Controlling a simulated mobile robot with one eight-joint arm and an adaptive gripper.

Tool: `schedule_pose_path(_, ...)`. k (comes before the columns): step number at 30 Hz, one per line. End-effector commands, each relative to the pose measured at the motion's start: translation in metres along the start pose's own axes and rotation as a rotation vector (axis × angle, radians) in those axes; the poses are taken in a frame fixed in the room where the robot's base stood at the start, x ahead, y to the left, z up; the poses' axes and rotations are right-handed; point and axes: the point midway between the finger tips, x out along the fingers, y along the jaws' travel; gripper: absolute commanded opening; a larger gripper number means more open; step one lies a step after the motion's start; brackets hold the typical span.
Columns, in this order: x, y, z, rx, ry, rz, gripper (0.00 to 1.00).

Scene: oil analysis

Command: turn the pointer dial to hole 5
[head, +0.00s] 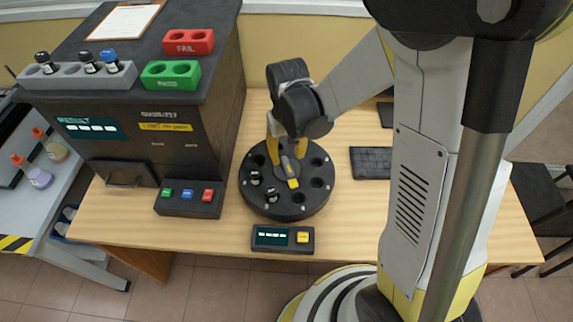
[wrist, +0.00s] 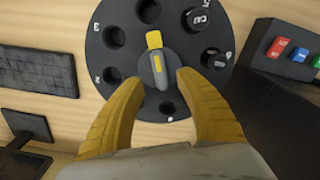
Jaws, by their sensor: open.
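The pointer dial is a black round disc (head: 250,203) with a ring of holes on the wooden table. It also fills the upper middle of the wrist view (wrist: 178,42). Its grey pointer (wrist: 158,70) has a yellow tip (wrist: 154,40). In the wrist view the tip points up toward an empty hole (wrist: 148,10); in the head view the pointer (head: 292,183) points toward the front, slightly right. Black-capped vials sit in two holes (wrist: 197,18) (wrist: 215,58). My gripper (wrist: 155,78) is open, its yellow fingers on either side of the pointer's tail. Contact cannot be told. Small hole numbers are hard to read.
A display box with a yellow button (head: 283,239) stands in front of the disc. A three-button panel (head: 188,198) and the dark analyser (head: 150,95) stand to its left. A black keyboard (head: 371,162) lies to its right. Bare table lies between.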

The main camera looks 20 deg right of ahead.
Motion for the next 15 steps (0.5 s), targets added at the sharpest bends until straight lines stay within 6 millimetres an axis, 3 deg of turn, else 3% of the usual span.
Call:
schedule_pose_path(1, 0.014, 0.000, 0.000, 0.000, 0.000, 0.000, 0.41)
schedule_pose_path(6, 0.038, 0.000, -0.001, 0.000, 0.001, 0.000, 0.41)
schedule_pose_path(15, 0.047, 0.000, 0.000, 0.000, 0.001, 0.000, 0.41)
